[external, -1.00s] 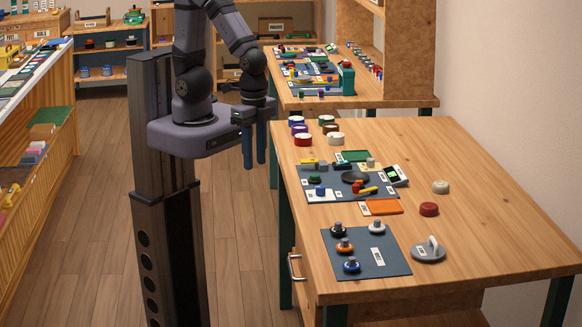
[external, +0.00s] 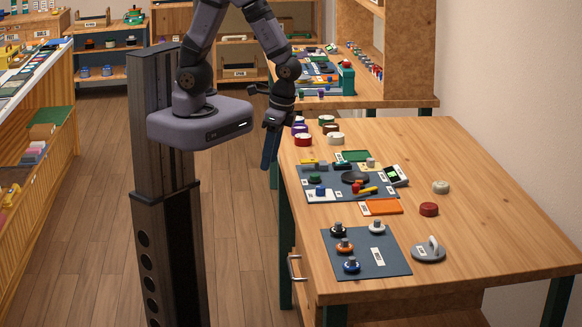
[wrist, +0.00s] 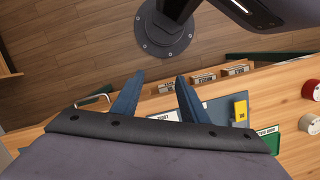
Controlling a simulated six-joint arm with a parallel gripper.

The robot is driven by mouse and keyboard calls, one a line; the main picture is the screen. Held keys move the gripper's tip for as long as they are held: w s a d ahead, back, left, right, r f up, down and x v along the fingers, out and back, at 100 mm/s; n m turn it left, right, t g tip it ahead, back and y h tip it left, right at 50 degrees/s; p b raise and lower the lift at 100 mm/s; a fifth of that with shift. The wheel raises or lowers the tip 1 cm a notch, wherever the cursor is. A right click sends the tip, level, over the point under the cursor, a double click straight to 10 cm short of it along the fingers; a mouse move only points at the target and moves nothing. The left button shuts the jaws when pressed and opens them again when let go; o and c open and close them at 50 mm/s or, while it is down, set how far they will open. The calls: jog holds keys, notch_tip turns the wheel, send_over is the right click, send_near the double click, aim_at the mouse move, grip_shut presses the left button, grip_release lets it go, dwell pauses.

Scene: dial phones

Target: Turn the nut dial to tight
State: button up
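My gripper (external: 268,166) hangs beside the left edge of the workbench, apart from the knobs. In the wrist view its two blue fingers (wrist: 159,78) are spread with nothing between them.
A farther mat (external: 318,188) holds small parts, with an orange tray (external: 382,207) in front. A grey disc with a handle (external: 429,249) stands right of the near mat. Red (external: 429,209) and white (external: 441,187) round pieces sit beyond. The bench's right side is clear.

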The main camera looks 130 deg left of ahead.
jog(key=w+a+f+n, duration=0.1)
jog(key=w+a+f, duration=0.1)
jog(key=w+a, duration=0.25)
jog(key=r+n+t, duration=0.1)
jog(key=r+t, duration=0.1)
send_over(321, 187)
jog(key=shift+y, duration=0.4)
jog(key=shift+f+p, duration=0.85)
jog(key=shift+f, duration=2.9)
grip_shut()
